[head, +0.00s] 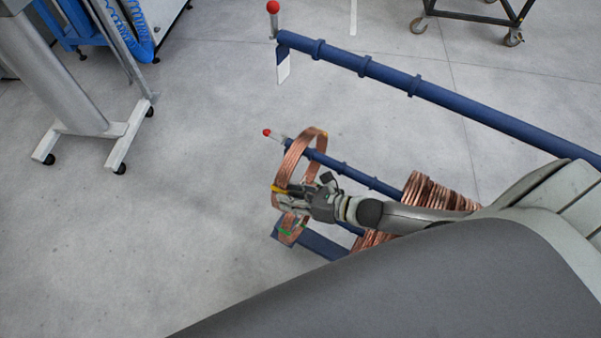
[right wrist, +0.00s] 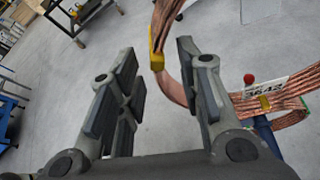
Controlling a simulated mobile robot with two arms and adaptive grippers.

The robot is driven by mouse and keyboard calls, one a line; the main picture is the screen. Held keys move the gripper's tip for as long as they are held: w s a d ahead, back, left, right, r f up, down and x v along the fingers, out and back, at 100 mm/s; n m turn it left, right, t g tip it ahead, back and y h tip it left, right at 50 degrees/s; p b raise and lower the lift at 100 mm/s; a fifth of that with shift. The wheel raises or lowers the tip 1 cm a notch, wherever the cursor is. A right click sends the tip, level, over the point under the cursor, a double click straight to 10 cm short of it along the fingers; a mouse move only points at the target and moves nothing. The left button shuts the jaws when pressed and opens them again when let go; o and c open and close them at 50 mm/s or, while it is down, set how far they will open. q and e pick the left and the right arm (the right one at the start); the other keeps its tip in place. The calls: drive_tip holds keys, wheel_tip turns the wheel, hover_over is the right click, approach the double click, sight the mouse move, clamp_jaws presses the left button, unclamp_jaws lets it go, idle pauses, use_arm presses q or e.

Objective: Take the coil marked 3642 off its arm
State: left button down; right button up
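The copper coil marked 3642 (head: 297,153) hangs around the lower blue arm (head: 318,156), near its red-tipped end. In the right wrist view its white 3642 label (right wrist: 265,90) shows at the right, and a yellow tie (right wrist: 156,55) binds the coil's near side. My right gripper (head: 286,196) is at the coil's left lower side in the head view. In the right wrist view the gripper (right wrist: 155,88) is open; the coil's band shows in the gap and passes behind the right finger. I cannot tell whether it touches. My left gripper is not in view.
Several more coils (head: 425,192) hang further along the rack, partly hidden by my right arm. A higher blue arm (head: 450,99) with a white tag (head: 284,68) runs above. A wheeled stand (head: 125,135) is at the left. Clear floor lies left of the coil.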

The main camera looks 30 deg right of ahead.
sight(271, 193)
drive_tip(key=b+x, duration=0.1)
drive_tip(key=x, duration=0.1)
drive_tip(key=b+x, duration=0.2)
drive_tip(key=shift+a+f, duration=0.25)
drive_tip(key=shift+f, duration=0.1)
drive_tip(key=shift+w+a+f, duration=0.1)
drive_tip(key=shift+w+a, duration=0.2)
drive_tip(key=shift+w, duration=0.05)
drive_tip(key=shift+s, duration=0.1)
drive_tip(key=shift+c, duration=0.6)
clamp_jaws()
